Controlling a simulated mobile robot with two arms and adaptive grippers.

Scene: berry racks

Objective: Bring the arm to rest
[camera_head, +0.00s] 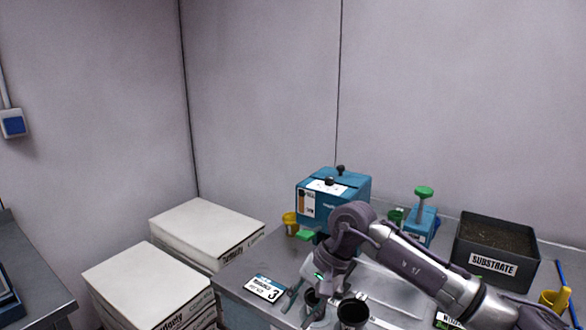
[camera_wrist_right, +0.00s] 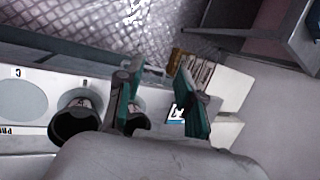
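My right arm (camera_head: 420,262) reaches in from the right over the metal bench in the head view. Its gripper (camera_head: 303,300) hangs low above the front of the bench, close to a dark cup (camera_head: 353,313). In the right wrist view the gripper (camera_wrist_right: 158,98) has its two green-padded fingers apart with nothing held between them. A dark cup (camera_wrist_right: 74,124) stands left of the fingers there, and another is partly hidden behind the left finger. My left gripper is not in view.
A blue machine (camera_head: 335,200), a blue device with a green knob (camera_head: 421,222) and a substrate bin (camera_head: 497,250) stand along the back of the bench. A label card marked 3 (camera_head: 264,289) lies at the bench's left. White boxes (camera_head: 150,287) stand left of the bench.

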